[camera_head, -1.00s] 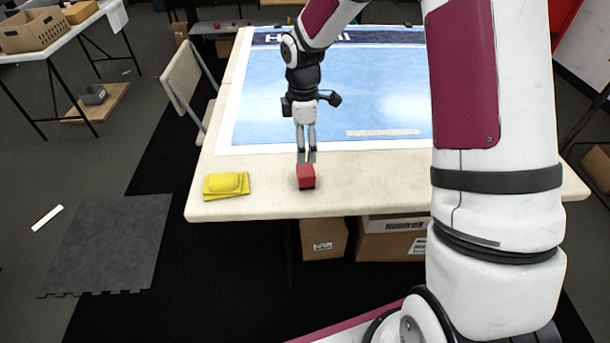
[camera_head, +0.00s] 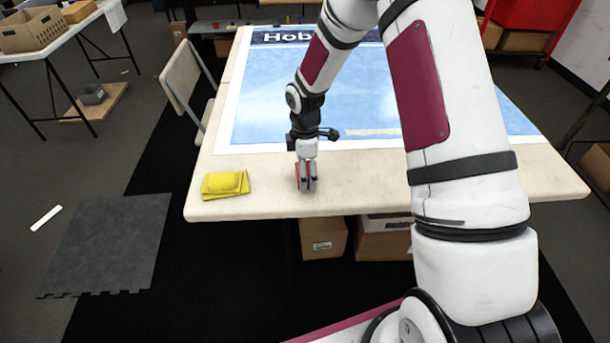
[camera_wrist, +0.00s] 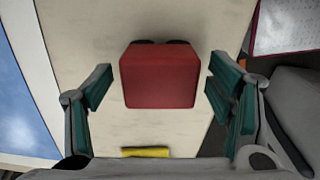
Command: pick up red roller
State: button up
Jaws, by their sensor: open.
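The red roller (camera_wrist: 158,76) looks like a red block, with dark round parts showing at its far edge in the wrist view. It sits on the pale table near the front edge. In the head view the red roller (camera_head: 299,171) is partly hidden behind my fingers. My gripper (camera_head: 306,187) points down over it. In the wrist view my gripper (camera_wrist: 158,88) is open, with one finger on each side of the red roller and a visible gap on both sides.
A folded yellow cloth-like item (camera_head: 225,184) lies on the table (camera_head: 400,191) left of the roller. A blue-and-white printed sheet (camera_head: 270,105) covers the table behind. A chair (camera_head: 182,85) stands at the table's left side. Cardboard boxes (camera_head: 323,238) sit below.

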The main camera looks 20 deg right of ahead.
jog(key=c, duration=1.3)
jog(key=shift+c, duration=0.2)
jog(key=shift+r, duration=0.15)
jog(key=shift+r, duration=0.6)
notch_tip(320, 180, up, 2)
jog(key=shift+r, duration=0.2)
jog(key=s+r, duration=0.1)
jog(key=s, duration=1.5)
jog(key=shift+p, duration=0.3)
jog(key=shift+r, duration=0.1)
